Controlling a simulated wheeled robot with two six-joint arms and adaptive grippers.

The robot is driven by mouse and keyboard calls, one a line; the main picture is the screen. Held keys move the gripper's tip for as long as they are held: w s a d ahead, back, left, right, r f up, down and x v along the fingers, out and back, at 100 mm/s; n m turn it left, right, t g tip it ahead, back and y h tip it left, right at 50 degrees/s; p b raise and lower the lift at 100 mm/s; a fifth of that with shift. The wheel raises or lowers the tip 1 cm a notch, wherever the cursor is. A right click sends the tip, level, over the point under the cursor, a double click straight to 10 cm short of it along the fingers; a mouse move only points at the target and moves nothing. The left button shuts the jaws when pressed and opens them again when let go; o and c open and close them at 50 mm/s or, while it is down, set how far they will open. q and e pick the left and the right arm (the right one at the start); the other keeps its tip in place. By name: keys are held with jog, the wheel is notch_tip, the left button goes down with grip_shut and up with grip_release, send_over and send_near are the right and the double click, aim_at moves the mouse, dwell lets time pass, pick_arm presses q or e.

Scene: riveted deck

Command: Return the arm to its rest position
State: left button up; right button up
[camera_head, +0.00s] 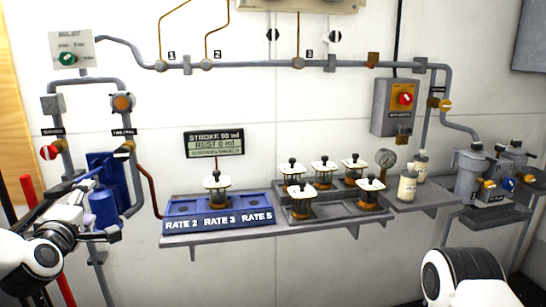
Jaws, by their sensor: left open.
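My left arm (30,262) comes in from the lower left, with white and dark joints. My left gripper (119,192) is open at the left side, its dark fingers spread, one high and one low. It shows in front of the pipework and a blue canister (104,207). I see nothing held between the fingers. How far the fingers are from the canister is hard to tell. My right arm (465,277) shows only as a white and black link at the lower right; its gripper is out of view.
A wall shelf carries a blue rack (181,209) marked RATE 2, RATE 3, RATE 5 with one plunger unit (216,196). Several similar units stand on a grey tray (335,216). Pipes with valves, a control box (396,108) and grey canisters (469,172) line the wall.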

pick_arm(q)
notch_tip(320, 180, down, 8)
jog(key=w+d+m+g+p, duration=0.1)
jog(key=w+g, duration=0.1)
jog(key=s+d+f+m+g+h+p, duration=0.1)
jog(key=s+d+f+m+g, duration=0.2)
jog(key=f, duration=0.5)
jog(key=s+d+f+m+g+h+p, duration=0.1)
jog(key=s+d+f+g+p, duration=0.15)
jog(key=s+f, duration=0.4)
jog(key=s+d+f+m+g+h+p, duration=0.15)
jog(key=d+f, duration=0.25)
jog(key=f, duration=0.5)
jog(key=s+d+f+m+g, duration=0.2)
jog(key=s+f+m, duration=0.1)
jog(key=s, duration=0.5)
jog(key=s+d+f+m+g, duration=0.2)
jog(key=s+f+m+g, duration=0.1)
jog(key=s, duration=0.5)
jog(key=s+d+f+m+g+p, duration=0.1)
jog(key=s+f+m+g, duration=0.2)
jog(key=s, duration=0.5)
jog(key=shift+s+d+f+m, duration=0.3)
jog(key=shift+d+f+m, duration=0.15)
jog(key=shift+m, duration=0.8)
pick_arm(e)
notch_tip(320, 180, up, 7)
jog(key=shift+w, duration=0.4)
